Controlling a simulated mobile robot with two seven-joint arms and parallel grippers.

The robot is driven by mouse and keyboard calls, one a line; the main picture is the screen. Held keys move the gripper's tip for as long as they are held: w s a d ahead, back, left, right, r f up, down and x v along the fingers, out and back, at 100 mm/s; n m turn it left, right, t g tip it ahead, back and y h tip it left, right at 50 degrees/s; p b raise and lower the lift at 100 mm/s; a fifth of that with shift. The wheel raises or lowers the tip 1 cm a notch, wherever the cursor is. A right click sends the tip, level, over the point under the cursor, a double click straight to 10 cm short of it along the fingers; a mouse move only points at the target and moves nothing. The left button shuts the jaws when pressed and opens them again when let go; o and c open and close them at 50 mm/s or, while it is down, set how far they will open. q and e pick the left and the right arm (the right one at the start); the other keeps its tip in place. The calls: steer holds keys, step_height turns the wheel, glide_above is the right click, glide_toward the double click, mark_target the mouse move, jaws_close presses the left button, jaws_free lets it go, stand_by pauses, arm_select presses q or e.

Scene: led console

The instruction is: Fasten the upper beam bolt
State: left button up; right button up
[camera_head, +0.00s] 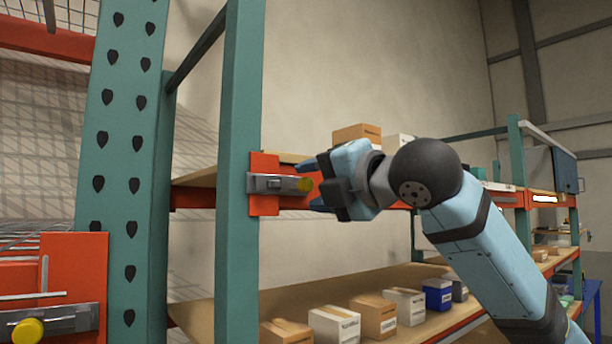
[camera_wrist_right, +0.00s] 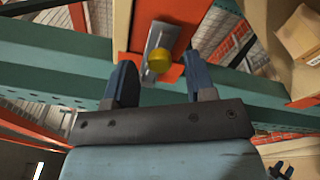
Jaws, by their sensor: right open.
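The upper beam bolt is a grey metal latch (camera_head: 270,184) with a yellow knob (camera_head: 304,185), on an orange bracket (camera_head: 264,206) at the teal upright (camera_head: 240,130). My right gripper (camera_head: 316,186) is open beside the knob, to its right in the head view. In the right wrist view the yellow knob (camera_wrist_right: 159,61) lies ahead of and between the two spread fingers (camera_wrist_right: 160,80), with the grey latch behind it. I cannot see the fingers touching it. My left gripper is in neither view.
A second latch with a yellow knob (camera_head: 28,331) sits on the orange bracket at lower left. The lower shelf holds several boxes, among them a brown one (camera_head: 373,316) and a blue one (camera_head: 437,294). A wide perforated teal post (camera_head: 125,140) stands at left.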

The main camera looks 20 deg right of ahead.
mark_target(293, 185)
steer(key=shift+x, duration=1.2)
